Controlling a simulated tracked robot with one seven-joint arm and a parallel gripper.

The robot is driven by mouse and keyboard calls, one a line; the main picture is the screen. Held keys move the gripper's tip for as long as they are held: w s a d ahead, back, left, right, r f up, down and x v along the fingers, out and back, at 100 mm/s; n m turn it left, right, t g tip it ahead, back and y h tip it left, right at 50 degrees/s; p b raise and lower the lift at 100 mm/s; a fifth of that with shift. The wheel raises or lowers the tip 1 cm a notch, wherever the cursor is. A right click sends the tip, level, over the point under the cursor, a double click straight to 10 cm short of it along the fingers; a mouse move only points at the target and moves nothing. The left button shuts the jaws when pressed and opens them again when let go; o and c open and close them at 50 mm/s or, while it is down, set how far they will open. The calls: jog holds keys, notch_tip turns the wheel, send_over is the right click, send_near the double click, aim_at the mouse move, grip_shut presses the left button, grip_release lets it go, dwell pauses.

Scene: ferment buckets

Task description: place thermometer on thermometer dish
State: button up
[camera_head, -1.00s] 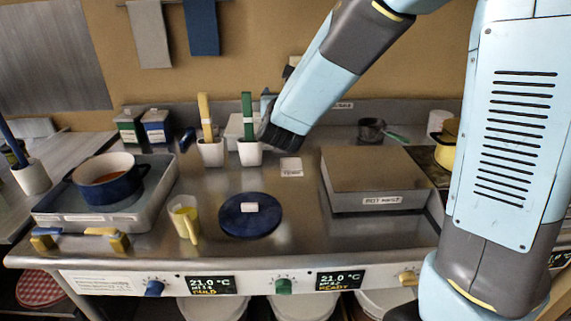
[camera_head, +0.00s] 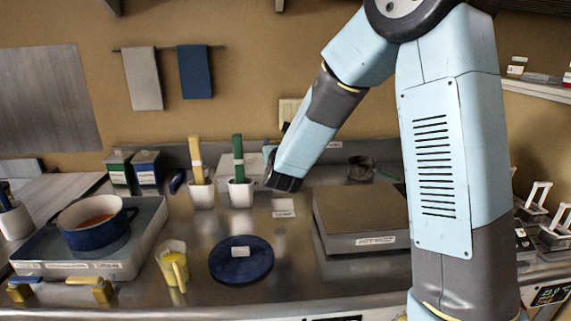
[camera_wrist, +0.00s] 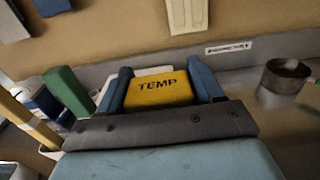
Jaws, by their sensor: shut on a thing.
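The thermometer (camera_wrist: 158,90) is a yellow block marked TEMP in the wrist view. It sits between the two blue fingers of my gripper (camera_wrist: 163,77), which is shut on it. In the head view my wrist (camera_head: 284,181) is just right of the white cup with the green stick; the fingers and thermometer are mostly hidden behind it. I cannot tell for sure which thing is the thermometer dish. A pale flat object (camera_wrist: 150,71) shows behind the thermometer in the wrist view. A small white labelled plate (camera_head: 283,208) lies on the counter in the head view.
White cups hold a yellow stick (camera_head: 196,157) and a green stick (camera_head: 238,158).

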jog(key=w+d+f, duration=0.1)
jog(key=w+f, duration=0.2)
jog(key=f, duration=0.4)
jog(key=shift+w+f, duration=0.35)
jog(key=shift+d, duration=0.1)
jog(key=o, duration=1.6)
jog(key=shift+f, duration=0.1)
